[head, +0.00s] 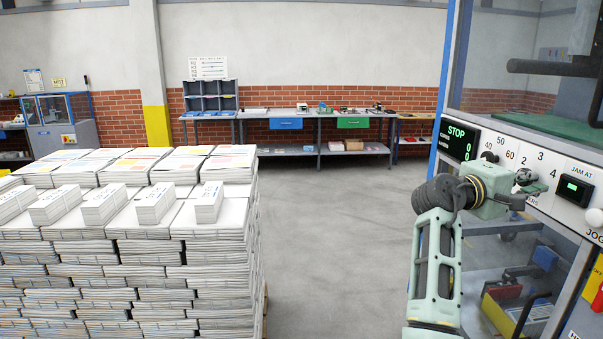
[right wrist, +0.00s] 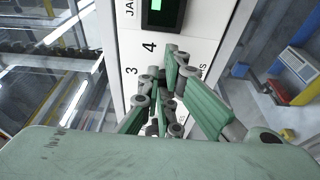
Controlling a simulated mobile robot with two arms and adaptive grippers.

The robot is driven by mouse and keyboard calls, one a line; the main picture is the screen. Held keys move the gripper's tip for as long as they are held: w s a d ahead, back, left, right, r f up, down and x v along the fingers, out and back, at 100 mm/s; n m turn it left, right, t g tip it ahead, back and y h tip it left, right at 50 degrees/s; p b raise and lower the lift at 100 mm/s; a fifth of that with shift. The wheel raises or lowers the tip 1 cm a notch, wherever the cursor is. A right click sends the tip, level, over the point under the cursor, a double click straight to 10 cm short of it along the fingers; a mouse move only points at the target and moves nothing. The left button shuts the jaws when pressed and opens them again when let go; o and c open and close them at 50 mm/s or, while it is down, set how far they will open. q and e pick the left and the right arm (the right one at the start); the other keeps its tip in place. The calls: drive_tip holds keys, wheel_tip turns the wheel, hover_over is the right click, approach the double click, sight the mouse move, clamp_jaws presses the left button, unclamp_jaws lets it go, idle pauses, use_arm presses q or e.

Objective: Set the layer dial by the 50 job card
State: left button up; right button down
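The white control panel (head: 563,160) is on the machine at the right of the head view. The numbers 2, 3 and 4 arc above the spot where my right gripper (head: 528,183) is, over a partly covered label ending in "ERS". The layer dial itself is hidden behind the fingers. In the right wrist view my right gripper's fingers (right wrist: 162,98) converge close to the panel (right wrist: 195,50), beside the 3 and 4. Whether they grip the dial cannot be told. I cannot make out a 50 job card. My left gripper is out of view.
A display (head: 459,141) reads STOP with zeros. A scale marked 40, 50, 60 is beside my right wrist. A "JAM AT" display (head: 574,189) is right of the dial area. A large stack of newspapers (head: 130,250) stands left. The floor (head: 330,220) between is clear.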

drive_tip(key=shift+f, duration=0.8)
drive_tip(key=shift+s+f+p, duration=0.1)
drive_tip(key=shift+f+p, duration=0.1)
drive_tip(key=shift+p, duration=0.1)
drive_tip(key=shift+w+a+v, duration=0.1)
drive_tip(key=shift+w+v, duration=0.1)
drive_tip(key=shift+v, duration=0.75)
drive_tip(key=shift+w+a+v, duration=0.1)
drive_tip(key=shift+w+v, duration=0.15)
drive_tip(key=shift+v, duration=0.65)
drive_tip(key=shift+w+v, duration=0.2)
drive_tip(key=shift+v, duration=0.75)
